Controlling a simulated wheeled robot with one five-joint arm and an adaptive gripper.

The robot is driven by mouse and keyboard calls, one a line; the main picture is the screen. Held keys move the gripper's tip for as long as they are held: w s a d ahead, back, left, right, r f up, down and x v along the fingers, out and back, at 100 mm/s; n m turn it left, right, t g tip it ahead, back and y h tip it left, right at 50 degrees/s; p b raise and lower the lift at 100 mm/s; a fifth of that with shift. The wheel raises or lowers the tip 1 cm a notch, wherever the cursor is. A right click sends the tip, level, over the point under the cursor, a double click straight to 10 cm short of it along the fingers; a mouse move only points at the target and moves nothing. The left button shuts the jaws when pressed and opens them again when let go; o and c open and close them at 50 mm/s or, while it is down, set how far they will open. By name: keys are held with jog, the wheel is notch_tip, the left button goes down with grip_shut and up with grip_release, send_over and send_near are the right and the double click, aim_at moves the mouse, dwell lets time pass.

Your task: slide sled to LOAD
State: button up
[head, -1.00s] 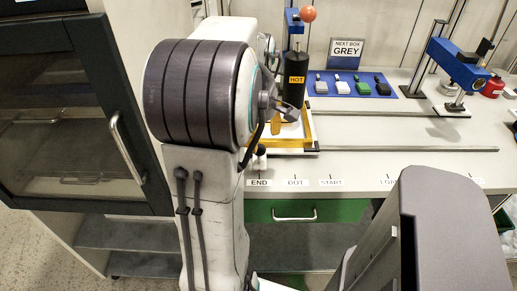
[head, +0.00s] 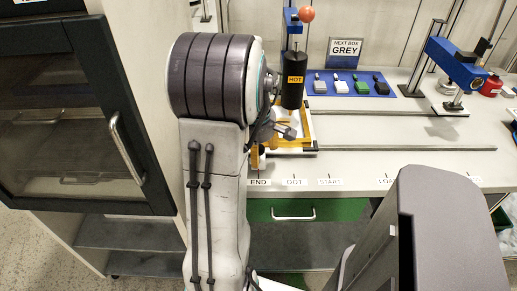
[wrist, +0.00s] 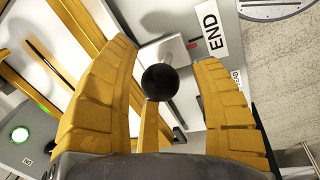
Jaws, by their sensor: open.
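The sled (head: 299,150), a yellow frame with a pale middle, sits at the left end of its rails, behind the END (head: 258,182) and DOT (head: 294,182) labels. Its yellow bars (wrist: 62,75) also show in the wrist view. A round black knob (wrist: 160,82) shows between the two yellow fingers of my gripper (wrist: 165,58), near the END label (wrist: 211,33). My gripper is open with one finger on each side of the knob; I cannot tell if either touches. In the head view my arm partly covers the sled's left side. The LOAD label (head: 386,181) is partly hidden.
The near rail (head: 420,149) runs clear to the right, past START (head: 330,182). A blue mat (head: 349,83) with several small boxes lies at the back. A blue stand (head: 455,62) is at right.

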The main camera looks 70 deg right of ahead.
grip_shut()
dwell(0.7)
